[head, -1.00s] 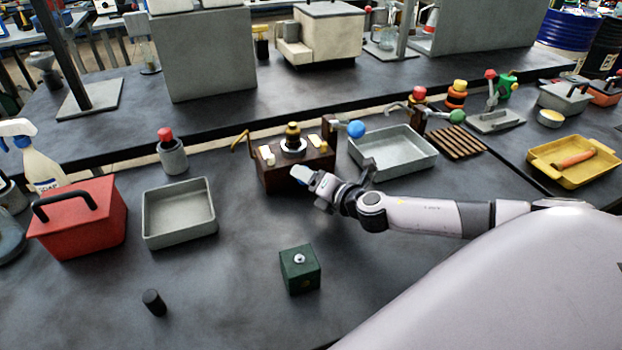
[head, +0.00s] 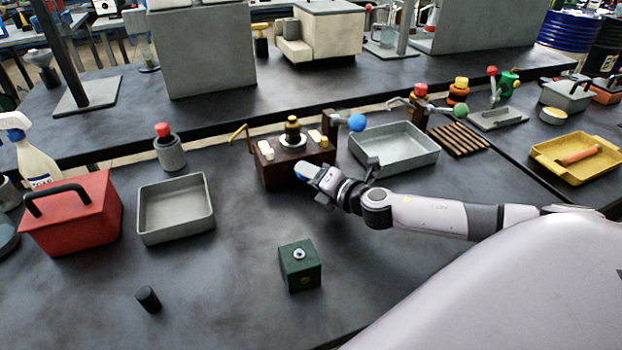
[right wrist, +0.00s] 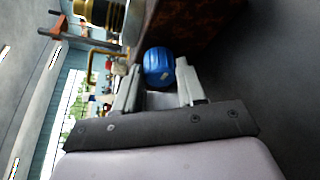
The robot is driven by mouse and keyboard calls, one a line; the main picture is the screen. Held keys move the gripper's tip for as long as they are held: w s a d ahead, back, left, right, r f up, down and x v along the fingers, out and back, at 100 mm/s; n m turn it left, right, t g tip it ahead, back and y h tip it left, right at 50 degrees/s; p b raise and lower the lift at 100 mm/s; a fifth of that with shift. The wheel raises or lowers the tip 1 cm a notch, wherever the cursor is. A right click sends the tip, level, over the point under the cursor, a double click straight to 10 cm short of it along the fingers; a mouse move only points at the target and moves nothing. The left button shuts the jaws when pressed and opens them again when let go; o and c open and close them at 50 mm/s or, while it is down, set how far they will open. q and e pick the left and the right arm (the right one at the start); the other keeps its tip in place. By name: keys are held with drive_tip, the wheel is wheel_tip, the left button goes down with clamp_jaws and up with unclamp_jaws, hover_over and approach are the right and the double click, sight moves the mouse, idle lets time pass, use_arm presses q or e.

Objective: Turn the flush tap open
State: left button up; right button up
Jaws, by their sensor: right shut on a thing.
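A dark brown box (head: 277,173) with brass and white fittings on top stands in the middle of the table. A blue knob (right wrist: 158,67) sits at the box's front face; in the head view only a small part of it (head: 301,171) shows past the fingers. My right gripper (head: 308,173) reaches in from the right and is shut on this blue knob. In the right wrist view the knob lies between the two pale fingers (right wrist: 157,90). A lever with a blue ball (head: 357,122) sticks out at the box's right. My left gripper is not in view.
A grey tray (head: 143,220) stands left of the box and another (head: 434,155) to its right. A red toolbox (head: 75,220), a red-topped grey bottle (head: 170,155) and a green block (head: 299,268) stand nearby. The table in front of the box is mostly clear.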

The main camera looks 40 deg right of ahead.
drive_tip(key=o, duration=1.1)
drive_tip(key=shift+c, duration=0.2)
drive_tip(key=b+v, duration=0.1)
drive_tip(key=v, duration=0.5)
drive_tip(key=shift+f, duration=0.1)
drive_tip(key=shift+s+r, duration=0.25)
drive_tip(key=shift+s, duration=0.35)
